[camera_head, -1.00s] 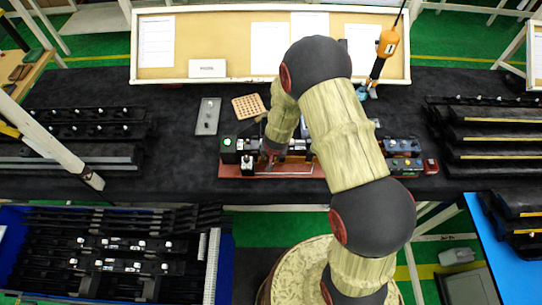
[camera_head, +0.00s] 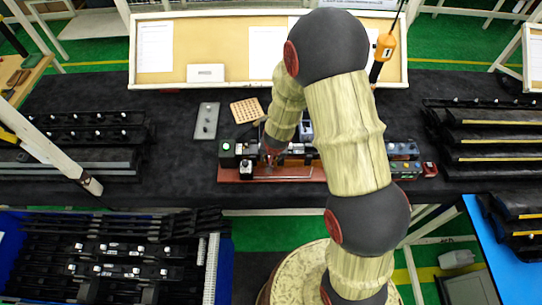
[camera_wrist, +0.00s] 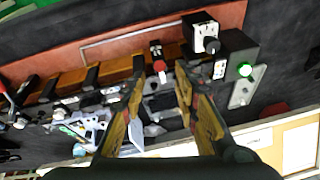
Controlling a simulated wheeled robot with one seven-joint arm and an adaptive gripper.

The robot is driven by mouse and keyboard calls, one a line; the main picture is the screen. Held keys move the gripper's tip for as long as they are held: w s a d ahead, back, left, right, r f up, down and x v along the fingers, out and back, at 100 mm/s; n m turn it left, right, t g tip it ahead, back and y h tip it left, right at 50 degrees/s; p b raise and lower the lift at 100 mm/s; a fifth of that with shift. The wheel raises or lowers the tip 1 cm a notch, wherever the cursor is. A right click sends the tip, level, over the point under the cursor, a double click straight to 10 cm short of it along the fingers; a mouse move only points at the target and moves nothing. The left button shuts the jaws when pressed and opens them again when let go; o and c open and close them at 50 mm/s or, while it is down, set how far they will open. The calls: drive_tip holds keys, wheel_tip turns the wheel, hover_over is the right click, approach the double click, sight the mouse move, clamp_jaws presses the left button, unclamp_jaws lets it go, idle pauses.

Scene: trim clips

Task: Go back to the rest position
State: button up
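My gripper (camera_wrist: 159,65) is open in the wrist view, its two fingers apart with nothing held between them. In the head view my gripper (camera_head: 270,155) is small and dark, over the left half of a red-brown fixture board (camera_head: 232,174); its fingers are hard to make out there. I cannot tell the exact height of the fingertips above these parts.
A grey plate (camera_head: 206,121) and a perforated tan tile (camera_head: 247,109) lie behind the board. An orange tool (camera_head: 385,46) hangs at the back right. Racks of black strips stand left (camera_head: 85,125) and right (camera_head: 490,135). Dark tabletop (camera_head: 180,180) is clear left of the board.

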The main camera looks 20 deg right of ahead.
drive_tip(key=shift+s+r, duration=0.1)
drive_tip(key=shift+r, duration=0.2)
idle(0.4)
drive_tip(key=s+a+r+n+g+y+b, duration=0.35)
drive_tip(key=s+a, duration=0.25)
drive_tip(key=s, duration=0.6)
drive_tip(key=s+d+r+n+t+h+b, duration=0.1)
drive_tip(key=s+b, duration=0.5)
drive_tip(key=b, duration=0.6)
drive_tip(key=s+d+r+n+t+h+b, duration=0.1)
drive_tip(key=s+d+r+t+h+b, duration=0.1)
drive_tip(key=s+d+r+t+b, duration=0.2)
drive_tip(key=s+b, duration=0.3)
drive_tip(key=b, duration=0.5)
drive_tip(key=shift+d+b, duration=0.35)
drive_tip(key=shift+b, duration=0.05)
